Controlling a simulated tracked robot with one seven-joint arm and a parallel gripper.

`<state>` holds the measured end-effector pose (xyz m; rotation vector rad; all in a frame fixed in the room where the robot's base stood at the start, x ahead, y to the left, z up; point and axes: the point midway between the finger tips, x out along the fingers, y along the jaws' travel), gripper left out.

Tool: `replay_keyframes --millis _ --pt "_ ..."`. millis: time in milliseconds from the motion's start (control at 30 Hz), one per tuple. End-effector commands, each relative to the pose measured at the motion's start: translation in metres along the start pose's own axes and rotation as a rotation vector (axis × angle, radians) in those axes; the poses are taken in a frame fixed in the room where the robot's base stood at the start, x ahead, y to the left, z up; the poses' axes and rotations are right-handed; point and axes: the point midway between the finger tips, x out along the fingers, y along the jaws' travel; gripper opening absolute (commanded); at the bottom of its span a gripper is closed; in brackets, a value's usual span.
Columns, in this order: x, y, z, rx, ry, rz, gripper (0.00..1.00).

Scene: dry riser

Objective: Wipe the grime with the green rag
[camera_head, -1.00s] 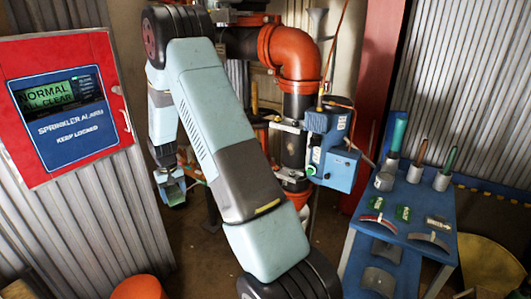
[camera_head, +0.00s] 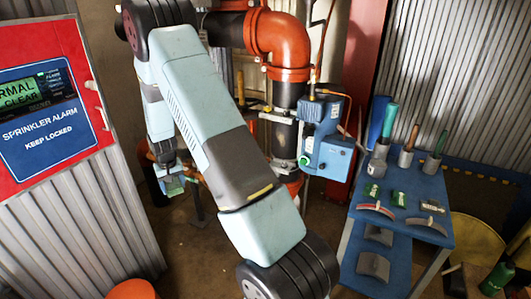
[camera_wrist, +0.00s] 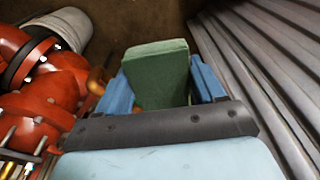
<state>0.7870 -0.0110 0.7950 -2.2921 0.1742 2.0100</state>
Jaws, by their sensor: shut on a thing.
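The green rag (camera_wrist: 158,75) is a thick, block-like green pad in the wrist view. My gripper (camera_wrist: 163,82) is shut on it, with a blue finger on each side. In the head view my gripper (camera_head: 172,184) hangs low at the left, between the alarm panel and the pipework, small and partly behind my arm. The rag is hard to make out there. I cannot pick out the grime in either view.
Red pipes (camera_wrist: 40,85) lie close left of my gripper and a corrugated wall (camera_wrist: 255,75) right. The head view shows a red alarm panel (camera_head: 45,100), an orange pipe elbow (camera_head: 280,40), a blue box (camera_head: 328,140) and a blue shelf unit (camera_head: 435,190) with tools.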

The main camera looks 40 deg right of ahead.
Motion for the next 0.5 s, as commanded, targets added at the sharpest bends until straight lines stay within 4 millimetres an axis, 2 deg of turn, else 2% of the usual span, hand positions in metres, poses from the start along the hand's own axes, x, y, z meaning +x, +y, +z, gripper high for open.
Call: replay_keyframes --millis 100,200,500 --pt "0.018 0.022 -0.004 0.105 0.113 0.033 0.44" --pt "0.028 0.044 -0.007 0.189 0.22 0.068 0.44" --pt "0.037 0.12 -0.009 0.39 0.544 0.217 0.44"
